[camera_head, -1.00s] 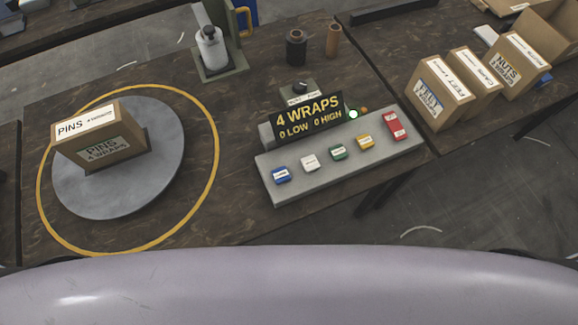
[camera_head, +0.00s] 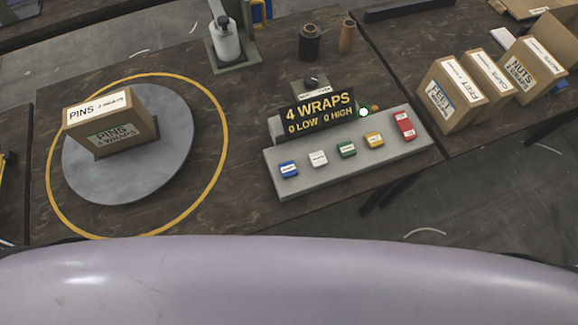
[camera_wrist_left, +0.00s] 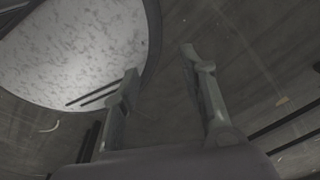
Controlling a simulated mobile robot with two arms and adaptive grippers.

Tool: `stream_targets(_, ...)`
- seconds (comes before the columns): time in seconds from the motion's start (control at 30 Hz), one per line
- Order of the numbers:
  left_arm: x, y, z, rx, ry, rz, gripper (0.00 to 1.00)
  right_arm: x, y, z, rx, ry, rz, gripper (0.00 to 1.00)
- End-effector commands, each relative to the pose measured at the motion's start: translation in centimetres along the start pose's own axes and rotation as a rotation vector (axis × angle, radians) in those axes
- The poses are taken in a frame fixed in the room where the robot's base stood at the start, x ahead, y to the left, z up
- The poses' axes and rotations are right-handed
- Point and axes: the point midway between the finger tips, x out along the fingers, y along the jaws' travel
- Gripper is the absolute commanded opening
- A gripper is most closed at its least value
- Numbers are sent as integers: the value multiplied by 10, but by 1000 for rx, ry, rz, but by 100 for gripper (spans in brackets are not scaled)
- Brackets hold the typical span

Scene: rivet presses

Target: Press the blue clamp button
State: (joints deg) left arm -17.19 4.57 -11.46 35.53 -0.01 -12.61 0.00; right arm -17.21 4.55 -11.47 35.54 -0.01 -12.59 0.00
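The blue button (camera_head: 288,169) is the leftmost in a row of colored buttons on a sloped grey control panel (camera_head: 330,176) in the head view. Its label is too small to read. A sign on the panel (camera_head: 321,110) reads "4 WRAPS, 0 LOW 0 HIGH", with a lit green lamp (camera_head: 364,112) beside it. My left gripper (camera_wrist_left: 160,65) shows only in the left wrist view. Its two fingers are spread apart with nothing between them, and no button shows there. My right gripper is in neither view.
A cardboard PINS box (camera_head: 112,122) stands on a round grey turntable (camera_head: 160,180) inside a yellow ring. A dark spool (camera_head: 309,43) and a brown tube (camera_head: 347,36) stand behind the panel. The tabletop between ring and panel is clear.

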Motion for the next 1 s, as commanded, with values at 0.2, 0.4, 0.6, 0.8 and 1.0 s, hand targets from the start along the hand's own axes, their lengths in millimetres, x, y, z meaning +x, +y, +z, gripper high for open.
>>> stream_targets(0.2,0,0,0,0,0,0,22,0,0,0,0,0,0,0)
stream_targets(0.4,0,0,0,0,0,0,9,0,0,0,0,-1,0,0)
stream_targets(0.6,0,0,0,0,0,0,0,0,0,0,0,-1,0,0)
stream_targets(0.8,0,0,0,0,0,0,0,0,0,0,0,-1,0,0)
stream_targets(1.0,0,0,0,0,0,0,0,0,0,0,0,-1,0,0)
